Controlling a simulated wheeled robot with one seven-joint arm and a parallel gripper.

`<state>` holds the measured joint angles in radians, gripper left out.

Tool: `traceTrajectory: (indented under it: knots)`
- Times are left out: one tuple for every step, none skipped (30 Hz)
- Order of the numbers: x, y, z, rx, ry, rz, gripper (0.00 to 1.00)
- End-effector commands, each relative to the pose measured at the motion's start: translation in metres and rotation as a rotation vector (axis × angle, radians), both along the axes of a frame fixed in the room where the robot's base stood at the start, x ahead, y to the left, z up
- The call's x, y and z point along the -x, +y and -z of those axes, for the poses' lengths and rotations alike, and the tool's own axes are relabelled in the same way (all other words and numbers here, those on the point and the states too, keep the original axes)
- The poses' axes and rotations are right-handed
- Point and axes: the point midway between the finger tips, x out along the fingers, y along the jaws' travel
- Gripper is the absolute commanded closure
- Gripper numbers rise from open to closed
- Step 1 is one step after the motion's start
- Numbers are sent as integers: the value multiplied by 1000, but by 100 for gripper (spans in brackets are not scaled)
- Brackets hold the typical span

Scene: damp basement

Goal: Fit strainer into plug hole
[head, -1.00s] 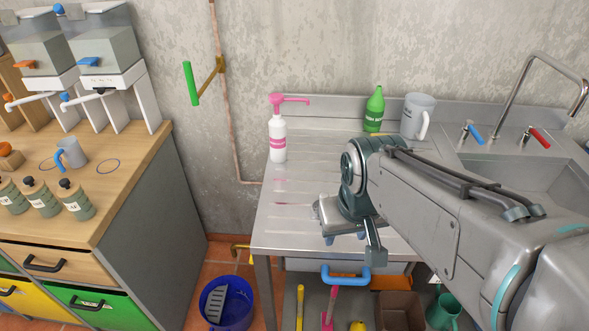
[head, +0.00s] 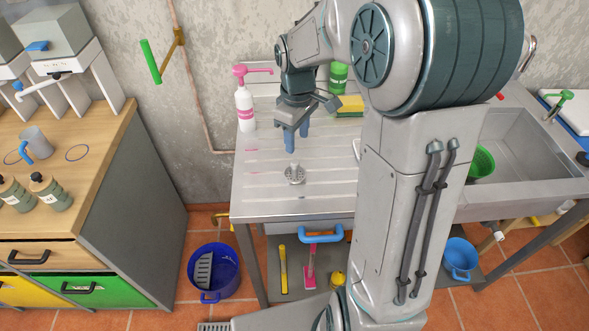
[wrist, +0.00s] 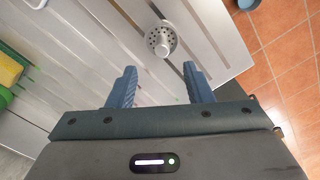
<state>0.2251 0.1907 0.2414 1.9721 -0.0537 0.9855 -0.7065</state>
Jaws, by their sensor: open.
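The strainer (head: 294,174), a small round metal piece with holes and a raised knob, lies on the ribbed metal draining board (head: 262,200). The wrist view also shows the strainer (wrist: 161,42), knob towards the camera, just beyond and between my fingertips. My gripper (head: 296,148), with two blue fingers pointing down, is above the board, a little behind the strainer in the head view. In the wrist view my gripper (wrist: 158,68) is open and empty. The sink basin (head: 535,150) is at the right, partly behind my arm. I cannot see its plug hole.
A pink-topped pump bottle (head: 245,108) stands left of my gripper. A green bottle (head: 339,77) and a yellow sponge (head: 350,104) are behind. A green colander (head: 482,162) is in the sink. A wooden cabinet (head: 140,190) stands left, beyond a floor gap.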

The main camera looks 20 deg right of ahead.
Motion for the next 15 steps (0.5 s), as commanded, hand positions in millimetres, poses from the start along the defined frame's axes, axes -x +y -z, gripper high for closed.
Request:
traceTrajectory:
  knots:
    - [1,0,11,1,5,-1,54]
    - [1,0,17,0,6,0,54]
    - [1,0,24,0,6,0,54]
    - [1,0,29,0,4,1,54]
    - [1,0,34,0,4,1,54]
    - [1,0,39,-1,4,2,54]
    - [1,0,42,0,3,2,54]
    - [1,0,45,0,3,2,54]
    - [0,0,47,0,1,2,54]
    - [0,0,49,0,0,2,54]
    - [0,0,50,0,0,2,54]
    - [0,1,52,1,1,1,54]
    - [0,1,54,1,2,1,54]
    - [0,2,57,0,3,0,54]
    - [0,3,62,1,4,0,54]
